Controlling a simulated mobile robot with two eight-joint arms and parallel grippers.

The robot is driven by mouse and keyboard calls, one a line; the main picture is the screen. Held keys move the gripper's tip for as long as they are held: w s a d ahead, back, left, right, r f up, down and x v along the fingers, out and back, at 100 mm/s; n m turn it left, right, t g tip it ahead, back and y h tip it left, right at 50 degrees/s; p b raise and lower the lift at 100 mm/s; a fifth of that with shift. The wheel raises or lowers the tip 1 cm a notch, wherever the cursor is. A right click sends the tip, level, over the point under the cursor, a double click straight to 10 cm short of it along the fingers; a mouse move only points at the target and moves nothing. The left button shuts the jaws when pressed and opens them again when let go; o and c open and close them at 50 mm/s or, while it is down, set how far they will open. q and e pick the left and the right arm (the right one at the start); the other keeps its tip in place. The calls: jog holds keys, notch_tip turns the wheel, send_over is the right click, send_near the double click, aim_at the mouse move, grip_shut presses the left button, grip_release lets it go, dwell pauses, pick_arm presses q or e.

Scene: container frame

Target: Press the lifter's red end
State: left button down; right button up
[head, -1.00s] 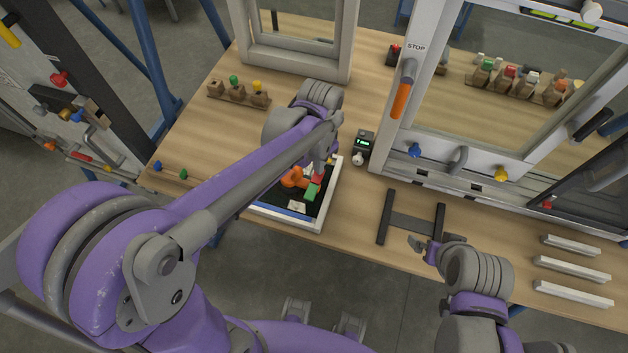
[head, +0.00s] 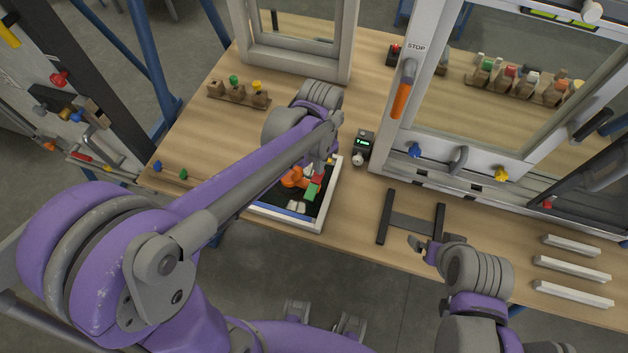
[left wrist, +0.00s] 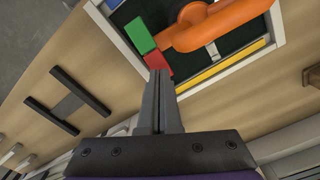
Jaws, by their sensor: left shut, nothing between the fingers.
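The lifter shows as a small bar with a red end (left wrist: 157,62) and a green end (left wrist: 140,36) in the left wrist view. It lies in a white-framed tray (left wrist: 283,30) with a dark floor, beside a thick orange curved part (left wrist: 215,28). In the head view the green end (head: 313,192) shows at the tray's right side. My left gripper (left wrist: 158,76) is shut and empty, its tips right at the red end; I cannot tell if they touch. It also shows in the head view (head: 329,164). My right gripper (head: 428,247) hangs near the table's front edge, its jaws unclear.
A small black device with a green display (head: 363,143) stands right of the tray. A dark H-shaped rack (head: 412,222) lies farther right, with several white bars beyond. A large grey frame with a STOP label (head: 412,75) stands behind.

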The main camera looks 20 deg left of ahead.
aim_at(316, 176)
pick_arm(q)
jog(key=shift+f+b, duration=0.65)
jog(key=shift+f, duration=0.4)
pick_arm(e)
jog(key=shift+s+f, duration=0.3)
jog(key=shift+f, duration=0.6)
pick_arm(q)
jog(key=shift+r, duration=0.15)
pick_arm(e)
jog(key=shift+r, duration=0.15)
pick_arm(q)
jog(key=shift+r+p, duration=1.9)
jog(key=shift+r, duration=1.5)
pick_arm(e)
jog(key=r, duration=0.1)
jog(key=w+r, duration=0.1)
jog(key=r, duration=0.1)
jog(key=w+r, duration=0.1)
jog(key=shift+r, duration=0.4)
